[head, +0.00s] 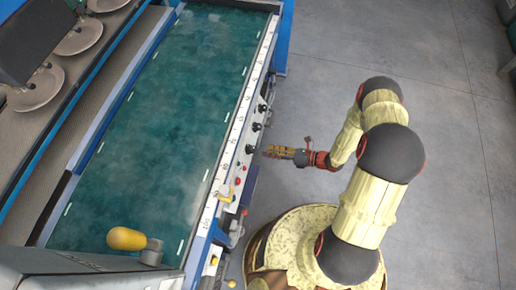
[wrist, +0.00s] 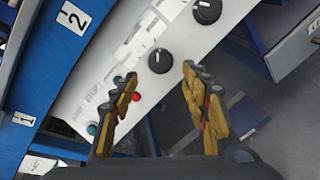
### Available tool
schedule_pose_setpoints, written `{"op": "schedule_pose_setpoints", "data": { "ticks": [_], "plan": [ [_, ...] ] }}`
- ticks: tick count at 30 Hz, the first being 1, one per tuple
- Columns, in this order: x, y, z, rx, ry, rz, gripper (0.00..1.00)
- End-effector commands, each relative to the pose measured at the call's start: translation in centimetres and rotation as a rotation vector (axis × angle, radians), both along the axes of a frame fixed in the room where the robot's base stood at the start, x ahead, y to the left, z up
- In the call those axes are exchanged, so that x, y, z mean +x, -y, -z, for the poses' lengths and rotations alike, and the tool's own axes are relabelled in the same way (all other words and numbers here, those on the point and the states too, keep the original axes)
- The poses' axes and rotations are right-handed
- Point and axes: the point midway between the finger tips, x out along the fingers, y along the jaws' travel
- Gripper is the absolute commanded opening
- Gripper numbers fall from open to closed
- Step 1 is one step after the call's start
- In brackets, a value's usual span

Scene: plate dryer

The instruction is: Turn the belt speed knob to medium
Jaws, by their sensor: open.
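Several black knobs sit in a row on the white control panel along the dryer's right side, including one (head: 249,149) closest to my gripper in the head view. In the wrist view, one black knob (wrist: 160,61) with a white mark lies straight ahead, between and just beyond my fingertips. A second black knob (wrist: 207,11) is at the top right. I cannot tell from the labels which is the belt speed knob. My gripper (head: 268,152) points left at the panel, and its yellow fingers (wrist: 159,73) are open and empty. It appears not to touch the knob.
A green button (wrist: 92,129) and red buttons (wrist: 135,97) sit on the panel near the left finger. The green belt (head: 150,110) lies left of the panel. A yellow-headed part (head: 127,239) stands at its near end. Grey floor (head: 440,90) is clear at right.

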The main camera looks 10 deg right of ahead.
Motion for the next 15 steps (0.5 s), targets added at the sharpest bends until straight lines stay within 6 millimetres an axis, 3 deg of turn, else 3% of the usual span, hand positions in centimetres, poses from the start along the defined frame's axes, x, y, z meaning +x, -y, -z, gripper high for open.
{"op": "schedule_pose_setpoints", "data": {
  "ticks": [9,15],
  "plan": [
    [1.6,-4.3,1.5,0.000,0.003,-0.006,0.46],
    [2.3,-5.7,1.9,0.000,0.003,-0.005,0.46]
  ]
}}
